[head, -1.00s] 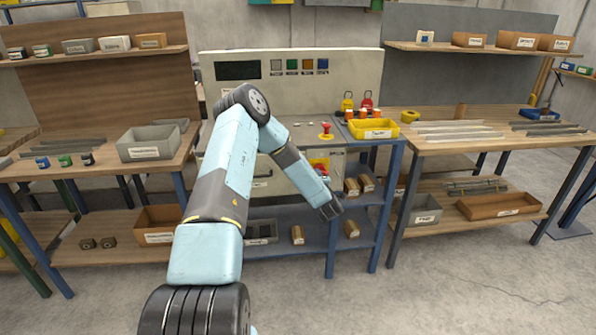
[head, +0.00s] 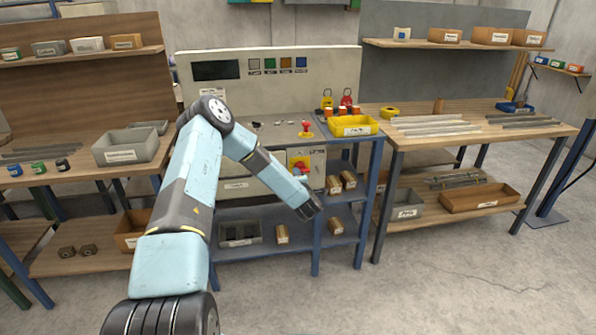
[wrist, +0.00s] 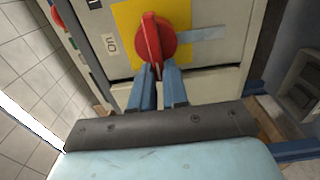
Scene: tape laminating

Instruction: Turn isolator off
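The isolator is a red rotary knob (wrist: 152,38) with a raised grip bar on a yellow plate (wrist: 126,20). In the wrist view the bar runs nearly up and down, with an "ON" label (wrist: 111,43) to its left. My gripper (wrist: 158,80) has its two blue fingers on either side of the bar's lower end, with a narrow gap between them. I cannot tell if they press on it. In the head view the isolator (head: 300,164) sits on the machine's front. My wrist is just below and right of it, and the fingertips are not clear there.
Benches stand left and right. The floor in front (head: 450,285) is clear.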

